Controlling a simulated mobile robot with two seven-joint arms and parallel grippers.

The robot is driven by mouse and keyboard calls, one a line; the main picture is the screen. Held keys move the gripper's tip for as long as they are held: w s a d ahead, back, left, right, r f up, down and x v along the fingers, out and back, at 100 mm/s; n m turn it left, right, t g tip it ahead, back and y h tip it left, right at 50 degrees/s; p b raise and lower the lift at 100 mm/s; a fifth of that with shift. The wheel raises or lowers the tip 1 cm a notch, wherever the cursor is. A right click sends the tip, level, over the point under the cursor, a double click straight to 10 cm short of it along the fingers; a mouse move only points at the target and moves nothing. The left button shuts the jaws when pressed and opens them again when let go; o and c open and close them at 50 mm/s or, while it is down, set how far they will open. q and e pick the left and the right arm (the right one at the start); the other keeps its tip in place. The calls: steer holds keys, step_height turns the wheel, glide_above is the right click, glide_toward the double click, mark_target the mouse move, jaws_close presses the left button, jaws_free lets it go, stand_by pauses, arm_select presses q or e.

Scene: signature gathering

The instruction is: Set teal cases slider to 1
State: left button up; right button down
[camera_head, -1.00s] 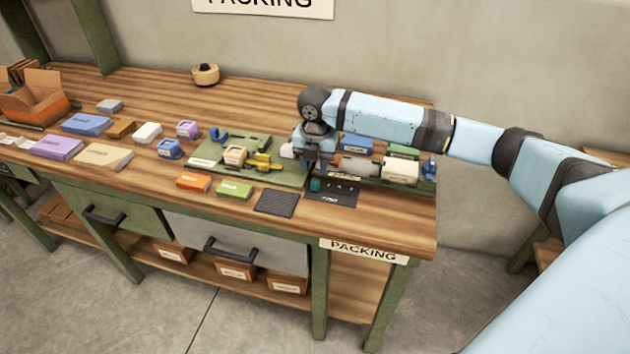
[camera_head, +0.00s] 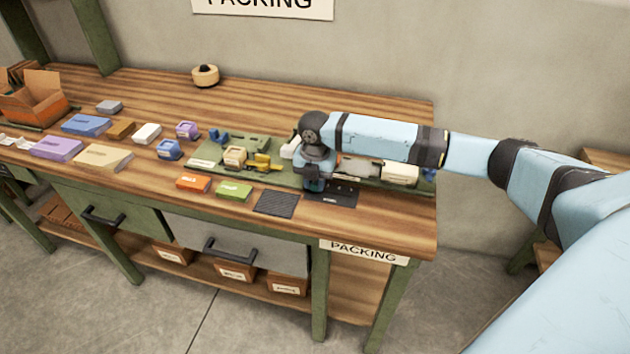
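A black slider panel (camera_head: 345,195) with small pale marks lies near the front right edge of the bench. My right gripper (camera_head: 314,186) points down at the left end of this panel. Its fingertips are low over the panel and too small and covered to tell whether they are open or shut. The teal slider knob is hidden behind the gripper in this view. My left gripper is not in view.
A dark ribbed pad (camera_head: 277,204) lies just left of the panel. A green box (camera_head: 234,190) and an orange box (camera_head: 194,183) lie further left. Green trays with small items stand behind.

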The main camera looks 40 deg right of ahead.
mark_target(327, 193)
steer(key=shift+s+d+r+p, duration=0.15)
steer(key=shift+s+d+p, duration=0.2)
steer(key=shift+p, duration=0.25)
steer(key=shift+s+d+p, duration=0.55)
steer(key=shift+s+p, duration=0.15)
steer(key=shift+p, duration=0.2)
steer(key=shift+s+d, duration=0.1)
steer(key=shift+s, duration=0.05)
steer(key=c, duration=1.2)
jaws_free()
steer(key=shift+c, duration=0.2)
